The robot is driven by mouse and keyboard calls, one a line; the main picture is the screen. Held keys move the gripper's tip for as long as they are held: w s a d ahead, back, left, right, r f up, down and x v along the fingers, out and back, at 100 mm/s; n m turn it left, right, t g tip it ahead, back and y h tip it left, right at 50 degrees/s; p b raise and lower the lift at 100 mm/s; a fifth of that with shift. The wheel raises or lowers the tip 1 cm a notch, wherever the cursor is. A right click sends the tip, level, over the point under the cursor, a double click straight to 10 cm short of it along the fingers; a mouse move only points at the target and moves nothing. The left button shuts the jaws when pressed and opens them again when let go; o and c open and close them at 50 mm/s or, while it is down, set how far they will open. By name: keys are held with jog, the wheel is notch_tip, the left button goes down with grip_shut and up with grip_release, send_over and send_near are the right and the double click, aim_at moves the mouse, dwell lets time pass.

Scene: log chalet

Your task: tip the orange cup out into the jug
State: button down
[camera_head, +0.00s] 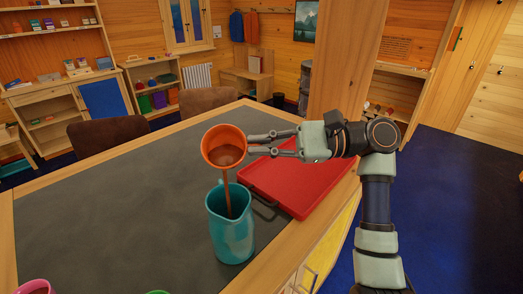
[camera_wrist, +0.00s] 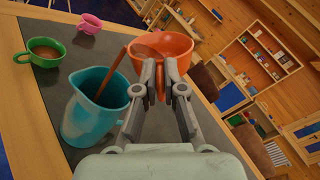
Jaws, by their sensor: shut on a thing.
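My gripper (camera_head: 252,146) is shut on the orange cup (camera_head: 211,141) and holds it above the table, tilted so its mouth faces the head camera. Brown liquid (camera_head: 228,190) runs in a thin stream from the cup's lip down into the mouth of the teal jug (camera_head: 232,240). The jug stands upright on the dark table top, below the cup. In the wrist view, the orange cup (camera_wrist: 178,50) is between the fingertips (camera_wrist: 160,72), and the stream enters the teal jug (camera_wrist: 88,122). The liquid level inside the jug is hidden.
A red tray (camera_head: 300,180) lies on the table (camera_head: 90,215) right of the jug. A green cup (camera_wrist: 45,60) with brown liquid and a pink cup (camera_wrist: 88,24) stand near the table's edge. Two brown chairs (camera_head: 108,133) are at the far side.

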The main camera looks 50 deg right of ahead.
jog(key=shift+s+a+f+n+b, duration=0.2)
jog(key=shift+n+b, duration=0.7)
jog(key=shift+b, duration=1)
jog(key=shift+s+a+f+n+b, duration=0.15)
jog(key=shift+n+b, duration=0.75)
jog(key=shift+b, duration=0.95)
jog(key=r+m+p, duration=0.2)
jog(key=m+p, duration=0.1)
jog(key=p, duration=0.1)
jog(key=r+m+p, duration=0.1)
jog(key=m+p, duration=0.3)
jog(key=r+m+p, duration=0.2)
jog(key=m+p, duration=0.2)
jog(key=shift+s+a+r, duration=0.25)
jog(key=shift+a+r, duration=0.05)
jog(key=shift+r, duration=0.05)
